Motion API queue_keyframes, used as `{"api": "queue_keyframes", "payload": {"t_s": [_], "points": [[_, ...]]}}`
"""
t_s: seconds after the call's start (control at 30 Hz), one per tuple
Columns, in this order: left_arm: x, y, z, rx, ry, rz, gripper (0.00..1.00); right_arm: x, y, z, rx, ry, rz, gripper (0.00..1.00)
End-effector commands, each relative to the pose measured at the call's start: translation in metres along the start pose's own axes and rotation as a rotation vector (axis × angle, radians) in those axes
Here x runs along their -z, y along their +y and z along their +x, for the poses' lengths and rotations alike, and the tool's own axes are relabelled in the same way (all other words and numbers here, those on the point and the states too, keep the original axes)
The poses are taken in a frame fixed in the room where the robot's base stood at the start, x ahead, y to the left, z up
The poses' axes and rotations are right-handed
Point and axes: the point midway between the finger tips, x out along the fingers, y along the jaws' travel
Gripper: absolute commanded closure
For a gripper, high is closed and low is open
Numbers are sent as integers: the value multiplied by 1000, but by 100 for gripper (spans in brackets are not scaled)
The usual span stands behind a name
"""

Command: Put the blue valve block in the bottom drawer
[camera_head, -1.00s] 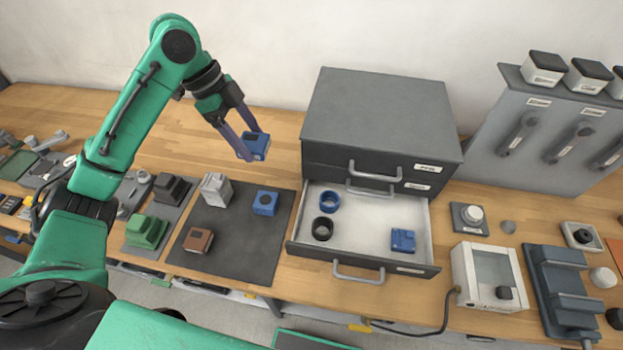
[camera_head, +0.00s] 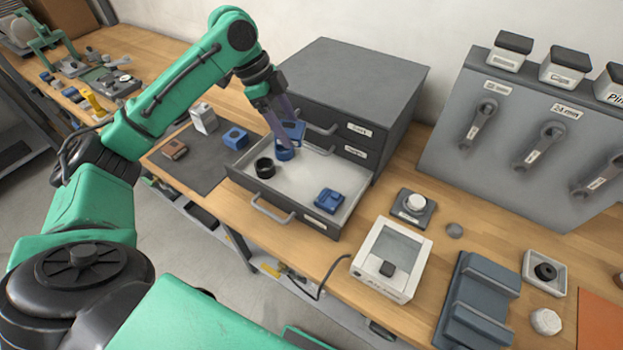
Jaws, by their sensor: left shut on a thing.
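My left gripper (camera_head: 284,136) is shut on a blue block (camera_head: 295,129) with a dark recess in its face. It holds the block above the back left part of the open bottom drawer (camera_head: 254,187). The fingers partly cover the block. Inside the drawer are a blue ring (camera_head: 285,153), a black ring (camera_head: 264,168) and another blue block-like part (camera_head: 328,201) toward the front right. The held block overlaps the blue ring in the picture; the gap between them cannot be told. My right gripper is not in view.
The grey cabinet (camera_head: 350,72) stands behind the drawer, its upper drawers shut. A dark mat (camera_head: 205,172) at left holds another blue block (camera_head: 236,138), a brown block (camera_head: 174,149) and a grey part (camera_head: 204,118). A white box (camera_head: 391,262) stands right of the drawer.

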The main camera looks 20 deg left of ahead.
Motion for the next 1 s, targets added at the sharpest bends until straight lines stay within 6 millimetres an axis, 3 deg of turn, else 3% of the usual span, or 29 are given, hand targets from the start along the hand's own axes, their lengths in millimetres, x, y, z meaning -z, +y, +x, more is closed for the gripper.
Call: {"api": "queue_keyframes", "payload": {"t_s": [0.17, 0.3, 0.6, 0.7, 1.0], "points": [[-23, 2, 54, -8, -4, -3, 97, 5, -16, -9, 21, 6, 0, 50], [-39, 2, 95, -6, -2, -2, 97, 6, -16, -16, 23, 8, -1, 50], [-60, 2, 147, -4, 0, 0, 97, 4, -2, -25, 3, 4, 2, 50], [-65, 1, 159, -1, -1, 2, 97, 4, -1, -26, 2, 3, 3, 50], [-67, 1, 163, -1, -1, 3, 97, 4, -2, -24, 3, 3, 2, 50]]}}
